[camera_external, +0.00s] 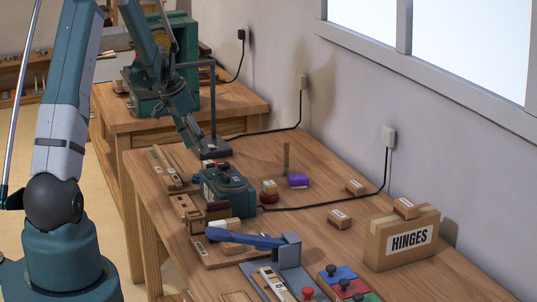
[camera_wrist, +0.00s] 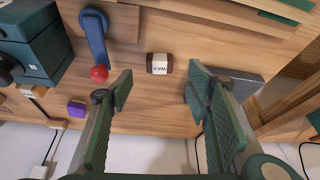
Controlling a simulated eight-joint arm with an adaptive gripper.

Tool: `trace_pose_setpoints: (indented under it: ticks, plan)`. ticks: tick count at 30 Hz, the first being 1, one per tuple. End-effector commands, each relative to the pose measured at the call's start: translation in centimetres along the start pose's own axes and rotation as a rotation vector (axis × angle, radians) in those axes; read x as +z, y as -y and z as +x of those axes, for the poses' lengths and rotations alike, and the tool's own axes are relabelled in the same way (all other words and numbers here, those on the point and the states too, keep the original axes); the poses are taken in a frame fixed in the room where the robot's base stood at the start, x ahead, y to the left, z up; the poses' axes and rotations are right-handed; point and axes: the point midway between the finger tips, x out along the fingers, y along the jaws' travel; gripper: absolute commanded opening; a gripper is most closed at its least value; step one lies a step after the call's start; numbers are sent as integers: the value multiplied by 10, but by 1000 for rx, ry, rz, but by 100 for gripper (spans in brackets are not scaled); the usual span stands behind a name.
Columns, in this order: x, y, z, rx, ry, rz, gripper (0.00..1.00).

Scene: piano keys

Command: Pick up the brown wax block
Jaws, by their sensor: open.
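The brown wax block (camera_wrist: 159,64) lies on the wooden bench in the wrist view. It has dark brown ends and a white band reading WAX, upside down in the picture. My gripper (camera_wrist: 157,90) is open and empty, with one green finger on each side of the picture. The block shows between and just beyond the fingertips, apart from both. In the external view my arm reaches over the far part of the bench, and I cannot clearly make out the block there.
A blue lever (camera_wrist: 94,36) with a red knob (camera_wrist: 99,74) stands left of the block. A teal box (camera_wrist: 28,40) and a purple block (camera_wrist: 76,109) are farther left. A dark grey base (camera_wrist: 240,78) lies close on the right. The HINGES carton (camera_external: 400,240) stands near the wall.

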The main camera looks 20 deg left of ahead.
Motion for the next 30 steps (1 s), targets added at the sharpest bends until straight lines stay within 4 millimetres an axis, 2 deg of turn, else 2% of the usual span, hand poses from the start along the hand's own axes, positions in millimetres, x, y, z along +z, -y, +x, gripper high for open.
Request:
trace_pose_setpoints:
  ticks: [7, 22, 30]
  plan:
    - [0, 0, 18, 0, 0, 0, 49]
    - [-1, 0, 23, 0, 0, 1, 49]
    - [-5, -1, 48, 0, 0, 1, 49]
